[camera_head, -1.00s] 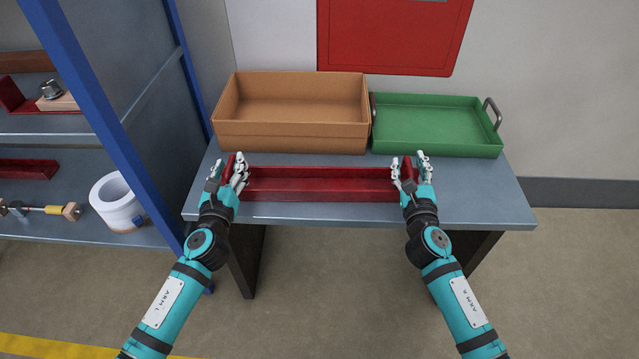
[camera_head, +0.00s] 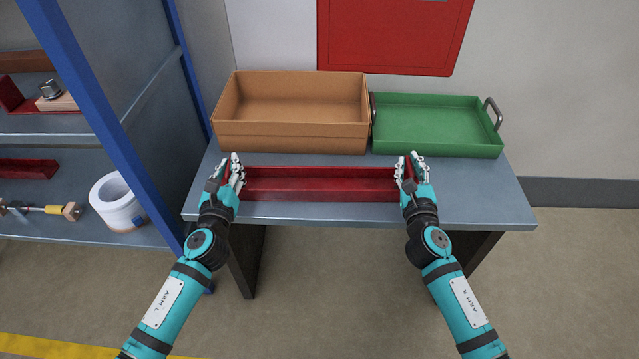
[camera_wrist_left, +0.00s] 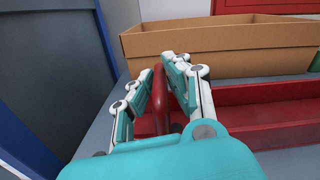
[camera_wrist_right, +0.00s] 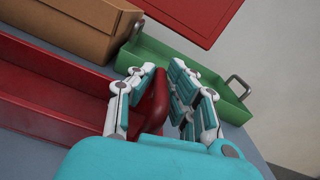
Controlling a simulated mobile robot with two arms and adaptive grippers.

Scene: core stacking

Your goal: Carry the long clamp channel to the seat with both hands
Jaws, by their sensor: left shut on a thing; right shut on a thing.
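The long clamp channel (camera_head: 320,185) is a dark red open trough at the front of the grey table, in front of the boxes. It lies level, left to right. I cannot tell whether it touches the table top. My left gripper (camera_head: 230,170) is shut on its left end, and my right gripper (camera_head: 409,168) is shut on its right end. In the left wrist view the fingers (camera_wrist_left: 160,95) close around a red upright end piece. In the right wrist view the fingers (camera_wrist_right: 153,100) close around a similar red piece. The seat cannot be made out.
An orange-brown box (camera_head: 290,137) and a green tray (camera_head: 437,150) with handles stand at the back of the table (camera_head: 470,205).

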